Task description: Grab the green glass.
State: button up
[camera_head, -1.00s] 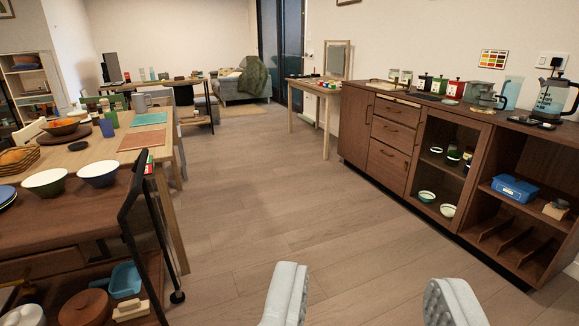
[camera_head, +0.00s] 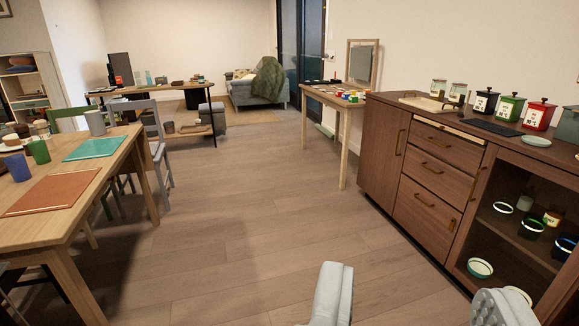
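A small green glass (camera_head: 39,152) stands upright on the wooden dining table (camera_head: 110,160) at the left, right beside a blue glass (camera_head: 18,167). A greenish glass item (camera_head: 530,226) also sits on a shelf inside the dark cabinet at the right; its exact shape is hard to tell. My gripper (camera_head: 418,300) shows at the bottom edge, its two pale fingers wide apart with only floor between them. It is far from both green items and touches nothing.
The dark wooden cabinet (camera_head: 437,146) runs along the right wall, with canisters and jars on top. A small side table (camera_head: 345,104) stands beyond it. A grey chair (camera_head: 162,140) is by the dining table. The wood floor (camera_head: 240,215) between is clear.

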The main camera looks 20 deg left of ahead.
aim_at(39, 150)
jog(key=i+j+u, duration=0.1)
jog(key=i+u, duration=0.35)
jog(key=i, duration=0.4)
jog(key=i+l+u, duration=0.15)
jog(key=i+u, duration=0.3)
jog(key=i, duration=0.4)
jog(key=i+j+u, duration=0.1)
jog(key=i+u, duration=0.3)
jog(key=i, duration=0.15)
jog(key=i+u, duration=0.4)
jog(key=i, duration=0.15)
jog(key=i+l+u, duration=0.25)
jog(key=i+u, duration=0.4)
jog(key=i, duration=0.4)
